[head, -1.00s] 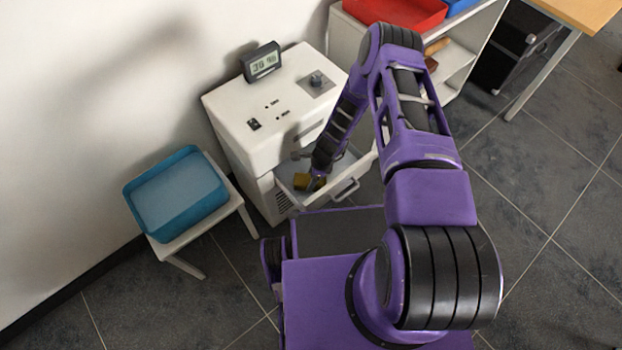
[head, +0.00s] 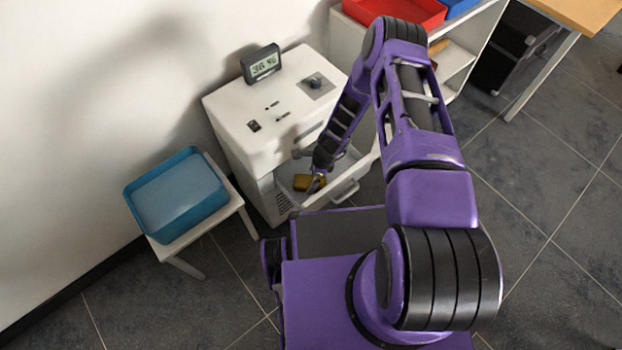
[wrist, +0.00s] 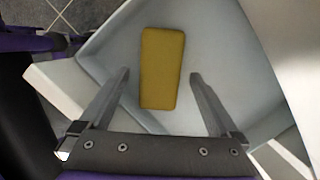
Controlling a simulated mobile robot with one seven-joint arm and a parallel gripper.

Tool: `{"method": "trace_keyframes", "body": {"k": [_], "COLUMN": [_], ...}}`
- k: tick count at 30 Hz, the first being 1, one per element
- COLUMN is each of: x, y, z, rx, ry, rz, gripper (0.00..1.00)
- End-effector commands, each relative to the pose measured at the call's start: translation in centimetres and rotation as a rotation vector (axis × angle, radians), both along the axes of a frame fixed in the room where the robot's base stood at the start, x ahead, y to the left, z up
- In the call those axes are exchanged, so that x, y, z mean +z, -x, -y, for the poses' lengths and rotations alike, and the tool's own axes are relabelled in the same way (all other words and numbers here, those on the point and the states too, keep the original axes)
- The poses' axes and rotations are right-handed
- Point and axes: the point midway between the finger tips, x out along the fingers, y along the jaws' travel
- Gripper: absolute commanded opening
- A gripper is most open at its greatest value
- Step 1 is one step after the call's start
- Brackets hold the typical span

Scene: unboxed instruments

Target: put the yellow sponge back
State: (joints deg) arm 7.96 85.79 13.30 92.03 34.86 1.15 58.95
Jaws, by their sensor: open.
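The yellow sponge (head: 303,182) lies in the open drawer (head: 345,192) of the white cabinet. In the wrist view the sponge (wrist: 162,68) lies flat on the drawer's pale grey floor (wrist: 225,75). My gripper (wrist: 160,78) is open, with one finger on each side of the sponge's near half and a gap to both. In the head view my gripper (head: 316,181) reaches down into the drawer beside the sponge, and my arm hides part of the drawer.
The cabinet top (head: 225,105) carries a digital display (head: 262,64) and a knob. A blue tray (head: 180,195) sits on a small white stool (head: 239,196) at the left. A shelf (head: 455,65) with a red bin (head: 395,10) stands behind. The floor at the right is clear.

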Motion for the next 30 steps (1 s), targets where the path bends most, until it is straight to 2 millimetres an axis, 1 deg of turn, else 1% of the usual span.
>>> {"method": "trace_keyframes", "body": {"k": [1,6,9,12,15,18,26,29,30], "x": [1.4,5.1,7.0,8.5,9.5,10.0,10.2,10.9,11.5], "y": [-0.1,0.1,0.3,0.4,0.5,0.5,0.5,-0.2,-0.8], "z": [0.3,1.2,1.7,2.1,2.3,2.4,2.5,2.9,3.4], "rx": [0.000,-0.002,0.000,0.000,0.000,0.000,0.003,0.047,0.084], "ry": [0.000,0.000,0.000,0.000,0.000,0.000,0.002,0.033,0.060], "rz": [0.002,0.003,0.002,0.002,0.001,0.000,0.001,0.025,0.048], "gripper": [0.97,0.97,0.97,0.97,0.97,0.97,0.97,0.97,0.97]}}
